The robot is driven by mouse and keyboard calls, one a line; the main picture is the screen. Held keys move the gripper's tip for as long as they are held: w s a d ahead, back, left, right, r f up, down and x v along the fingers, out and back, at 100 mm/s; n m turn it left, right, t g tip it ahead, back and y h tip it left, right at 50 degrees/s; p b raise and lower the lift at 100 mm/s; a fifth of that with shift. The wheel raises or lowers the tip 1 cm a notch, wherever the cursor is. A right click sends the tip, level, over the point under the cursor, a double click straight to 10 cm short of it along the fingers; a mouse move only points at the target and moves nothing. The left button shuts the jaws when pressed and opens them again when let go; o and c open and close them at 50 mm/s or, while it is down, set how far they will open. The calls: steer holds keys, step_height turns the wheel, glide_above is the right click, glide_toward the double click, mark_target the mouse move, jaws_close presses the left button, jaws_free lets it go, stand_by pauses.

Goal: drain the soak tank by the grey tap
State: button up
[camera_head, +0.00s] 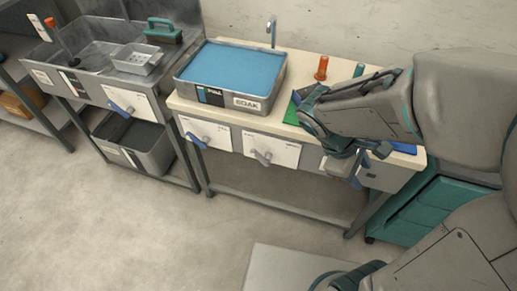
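The soak tank (248,101) is a grey tub labelled SOAK on the cream bench, filled with blue liquid. Below it on the bench front, the grey tap (263,158) has a grey lever on a white panel. A blue-levered tap (196,140) sits on the white panel to its left. My gripper (345,172) hangs at the bench's front right, to the right of the grey tap and apart from it. Its fingers are partly hidden by my wrist and blend with the dark parts behind, so their opening is unclear.
A grey sink unit (85,85) at left holds a white basket (137,58) and a green brush (163,32), with another blue-handled tap (122,108) below. A grey bin (150,150) stands under it. An orange-handled tool (321,68) stands on the bench. The floor in front is clear.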

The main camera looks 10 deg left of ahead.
steer(key=w+a+f+n+t+h+b, duration=0.4)
steer(key=a+f+n+b, duration=0.2)
steer(key=f+n, duration=0.35)
steer(key=n+t+y+b, duration=1)
steer(key=n+t, duration=0.3)
steer(key=n, duration=0.8)
glide_toward(254, 155)
steer(key=shift+m+h, duration=0.35)
steer(key=shift+h, duration=0.05)
steer(key=w, duration=0.3)
steer(key=w+b, duration=0.1)
steer(key=w, duration=0.6)
steer(key=shift+w+d+b, duration=0.25)
steer(key=shift+w+b, duration=0.1)
steer(key=shift+c, duration=0.3)
jaws_close()
